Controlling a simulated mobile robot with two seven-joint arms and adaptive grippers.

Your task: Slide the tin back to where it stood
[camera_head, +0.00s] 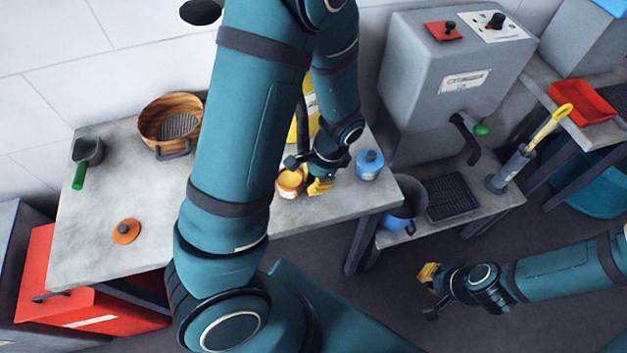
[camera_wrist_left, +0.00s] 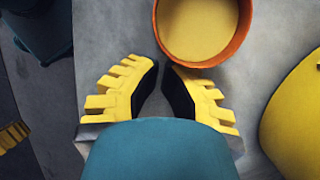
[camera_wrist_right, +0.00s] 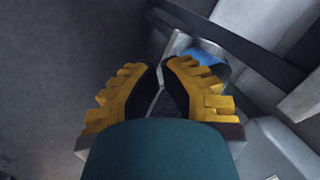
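The tin (camera_head: 290,182) is a small orange pot with a yellow top, upright near the front right part of the grey counter. In the left wrist view the tin (camera_wrist_left: 203,30) is just ahead of the right fingertip. My left gripper (camera_head: 313,188) is low over the counter, just right of the tin. Its fingertips (camera_wrist_left: 161,68) nearly meet with nothing between them. I cannot tell whether they touch the tin. My right gripper (camera_head: 427,282) is shut and empty, held out over the floor, and its fingertips (camera_wrist_right: 161,66) also nearly meet.
A blue jar (camera_head: 369,164) stands right of my left gripper. A yellow object (camera_head: 300,118) is partly hidden behind my arm. A wooden bowl (camera_head: 171,120), green-handled scoop (camera_head: 88,152) and orange lid (camera_head: 126,231) are at left. The counter's front edge (camera_head: 335,218) is close.

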